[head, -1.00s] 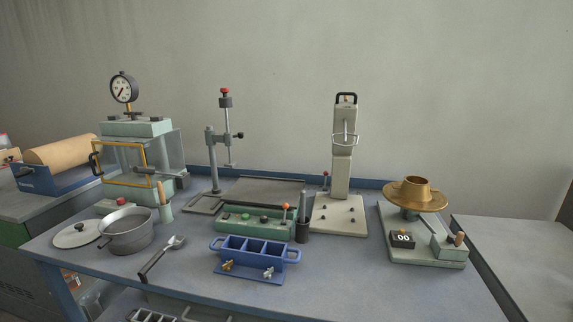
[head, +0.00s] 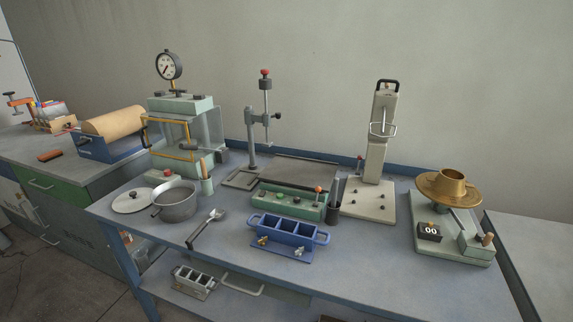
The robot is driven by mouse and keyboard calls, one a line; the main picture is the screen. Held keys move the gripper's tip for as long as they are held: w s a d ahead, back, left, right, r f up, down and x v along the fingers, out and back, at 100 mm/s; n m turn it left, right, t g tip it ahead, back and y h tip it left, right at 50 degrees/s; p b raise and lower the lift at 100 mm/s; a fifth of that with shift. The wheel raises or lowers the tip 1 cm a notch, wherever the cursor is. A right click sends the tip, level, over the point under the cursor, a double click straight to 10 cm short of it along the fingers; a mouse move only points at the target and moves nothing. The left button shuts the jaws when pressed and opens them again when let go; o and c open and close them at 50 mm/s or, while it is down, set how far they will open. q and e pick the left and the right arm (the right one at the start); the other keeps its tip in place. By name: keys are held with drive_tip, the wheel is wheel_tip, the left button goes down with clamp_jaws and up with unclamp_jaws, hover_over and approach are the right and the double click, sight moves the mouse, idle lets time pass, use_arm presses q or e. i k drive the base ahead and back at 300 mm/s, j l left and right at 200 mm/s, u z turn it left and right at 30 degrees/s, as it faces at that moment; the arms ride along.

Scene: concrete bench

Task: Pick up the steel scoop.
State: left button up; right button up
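The steel scoop (head: 206,228) lies on the bench top (head: 360,262) near its front edge. Its bowl points to the back right and its dark handle points to the front left. It lies between a grey metal pot (head: 176,204) on its left and a blue three-part mould (head: 288,236) on its right. Neither of my grippers shows in the head view.
A white lid (head: 131,201) lies left of the pot. Behind stand a press with a dial gauge (head: 169,65), a stand with a red knob (head: 265,73) and a green tray (head: 288,201). A brass bowl device (head: 448,187) stands at right. The front strip of bench is clear.

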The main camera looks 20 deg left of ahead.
sight(217, 214)
drive_tip(key=u, duration=1.35)
